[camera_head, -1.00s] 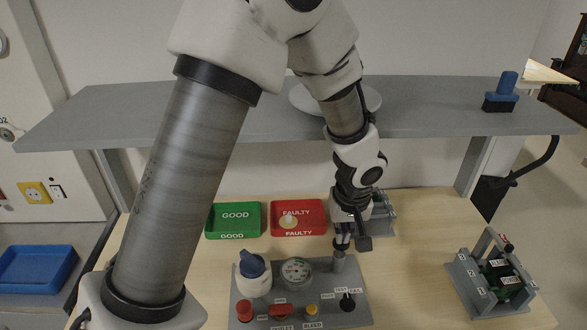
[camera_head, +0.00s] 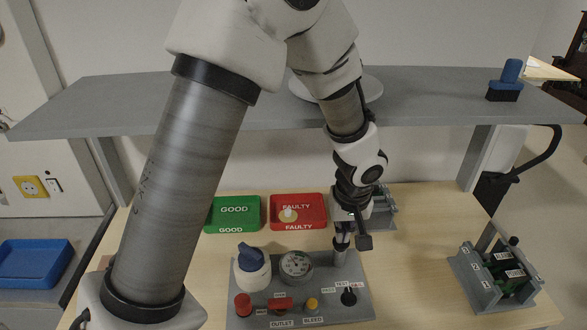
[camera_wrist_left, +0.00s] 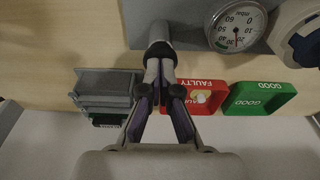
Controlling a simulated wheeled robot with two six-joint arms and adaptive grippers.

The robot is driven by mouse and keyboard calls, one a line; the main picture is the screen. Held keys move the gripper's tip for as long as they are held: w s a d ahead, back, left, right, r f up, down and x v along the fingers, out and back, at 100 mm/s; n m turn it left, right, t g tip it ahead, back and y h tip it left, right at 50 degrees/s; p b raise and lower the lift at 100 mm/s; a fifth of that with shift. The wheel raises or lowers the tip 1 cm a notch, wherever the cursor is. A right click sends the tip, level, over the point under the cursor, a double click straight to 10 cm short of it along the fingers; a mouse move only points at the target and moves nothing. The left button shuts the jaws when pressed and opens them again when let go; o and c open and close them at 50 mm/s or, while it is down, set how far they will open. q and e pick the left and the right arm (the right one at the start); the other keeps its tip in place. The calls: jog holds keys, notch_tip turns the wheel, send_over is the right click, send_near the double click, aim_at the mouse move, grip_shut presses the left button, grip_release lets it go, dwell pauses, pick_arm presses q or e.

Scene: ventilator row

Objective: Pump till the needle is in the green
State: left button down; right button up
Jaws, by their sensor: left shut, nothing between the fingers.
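The pump panel (camera_head: 330,307) lies on the bench with a round gauge (camera_head: 296,264). In the left wrist view the gauge (camera_wrist_left: 236,26) shows upside down, with a small green band near its rim. Its needle points toward the low-numbered side; I cannot tell whether it is inside the green. A grey cylindrical pump knob (camera_head: 340,257) stands at the panel's back right. My left gripper (camera_head: 342,243) is shut and empty, pointing down directly over the knob. In the left wrist view its fingertips (camera_wrist_left: 160,62) meet or nearly meet the knob (camera_wrist_left: 158,35); contact is unclear. My right gripper is out of view.
The panel also carries a blue-topped white device (camera_head: 252,266), a red knob (camera_head: 243,305), a yellow bleed button (camera_head: 311,304) and a black switch (camera_head: 349,296). Behind are green (camera_head: 234,222) and red (camera_head: 298,225) trays. A grey shelf (camera_head: 440,95) spans above; a rack (camera_head: 495,275) stands right.

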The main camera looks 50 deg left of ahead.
pick_arm(q)
notch_tip(320, 180, up, 2)
jog(key=shift+r+p, duration=0.1)
jog(key=shift+p, duration=0.5)
jog(key=shift+f, duration=0.2)
jog(key=shift+f+b, duration=1.3)
jog(key=shift+b, duration=0.15)
jog(key=shift+r+p, duration=1.1)
jog(key=shift+r, duration=0.35)
